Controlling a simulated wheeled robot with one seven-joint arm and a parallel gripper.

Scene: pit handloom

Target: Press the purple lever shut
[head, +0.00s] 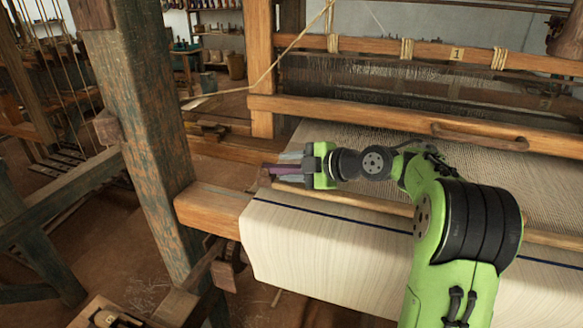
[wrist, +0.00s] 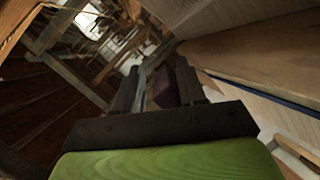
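The purple lever (head: 281,168) shows as a short dark purple bar at the left end of the loom's front beam, beside the cream cloth. My gripper (head: 290,167) reaches it from the right, pointing left, and partly hides it. In the wrist view the lever (wrist: 165,86) lies between the two dark fingers of my gripper (wrist: 159,88), close to the right finger. A narrow gap shows on its left side, so the fingers look apart. I cannot tell whether either finger touches the lever. The lever's base is hidden.
The cream cloth (head: 318,247) with a dark blue stripe hangs over the front beam below my arm. A thick worn post (head: 144,135) stands left of the gripper. A wooden beam with a handle (head: 480,137) crosses behind my arm. A rope (head: 290,48) slants above.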

